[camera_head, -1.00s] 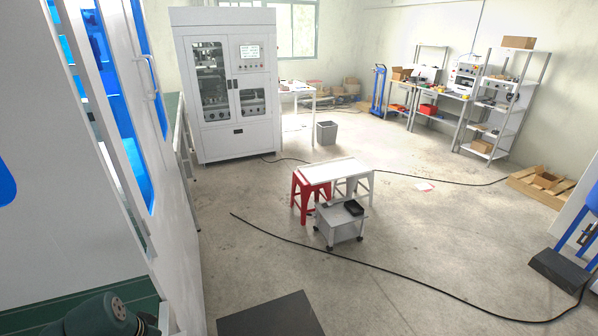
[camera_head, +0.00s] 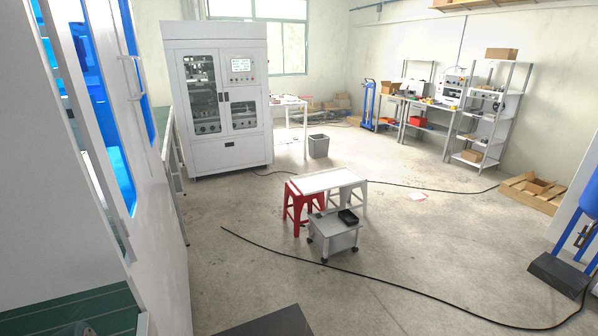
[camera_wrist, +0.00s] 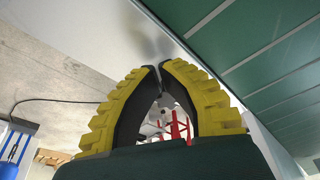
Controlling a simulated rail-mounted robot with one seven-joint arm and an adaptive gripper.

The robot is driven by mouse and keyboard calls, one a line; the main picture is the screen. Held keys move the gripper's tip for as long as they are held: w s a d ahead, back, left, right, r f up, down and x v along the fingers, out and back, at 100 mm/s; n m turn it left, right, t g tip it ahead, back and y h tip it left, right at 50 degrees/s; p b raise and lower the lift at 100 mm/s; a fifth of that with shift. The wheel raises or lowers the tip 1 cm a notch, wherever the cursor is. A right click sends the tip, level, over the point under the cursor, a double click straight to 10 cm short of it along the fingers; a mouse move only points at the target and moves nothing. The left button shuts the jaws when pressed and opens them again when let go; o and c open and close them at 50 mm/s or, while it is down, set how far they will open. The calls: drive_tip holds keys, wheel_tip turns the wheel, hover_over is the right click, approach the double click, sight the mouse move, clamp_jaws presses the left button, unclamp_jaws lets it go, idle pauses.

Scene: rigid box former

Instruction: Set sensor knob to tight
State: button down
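I cannot make out a sensor knob in either view. A large white machine (camera_head: 160,220) with blue window panels fills the left of the head view, close to me. My gripper (camera_wrist: 157,67) shows in the wrist view, with two yellow and black fingers. Its tips nearly meet, with only a narrow gap, and nothing is held between them. In the head view the gripper is not visible.
A white cabinet (camera_head: 218,155) with a small screen stands at the back. A white-topped table (camera_head: 318,180), red stool (camera_head: 292,205) and wheeled cart (camera_head: 335,240) stand mid-floor. A black cable (camera_head: 400,284) crosses the floor. Open floor lies right of the machine.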

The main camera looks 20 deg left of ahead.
drive_tip(key=shift+w+a, duration=0.1)
drive_tip(key=shift+w, duration=0.1)
idle(0.4)
drive_tip(key=shift+a+r+p, duration=0.1)
drive_tip(key=shift+a+p, duration=0.05)
drive_tip(key=shift+p, duration=0.65)
drive_tip(key=shift+s+a+p, duration=0.1)
drive_tip(key=shift+a+p, duration=0.05)
drive_tip(key=shift+p, duration=0.25)
drive_tip(key=shift+s+r+p, duration=0.1)
drive_tip(key=shift+s+p, duration=0.1)
drive_tip(key=shift+p, duration=0.35)
drive_tip(key=shift+s, duration=0.15)
drive_tip(key=p+v, duration=0.3)
drive_tip(key=w+p+v, duration=0.1)
drive_tip(key=p+v, duration=0.1)
drive_tip(key=p, duration=0.1)
drive_tip(key=shift+a+r, duration=0.1)
drive_tip(key=shift+r, duration=0.4)
drive_tip(key=shift+f, duration=0.15)
drive_tip(key=shift+w, duration=0.1)
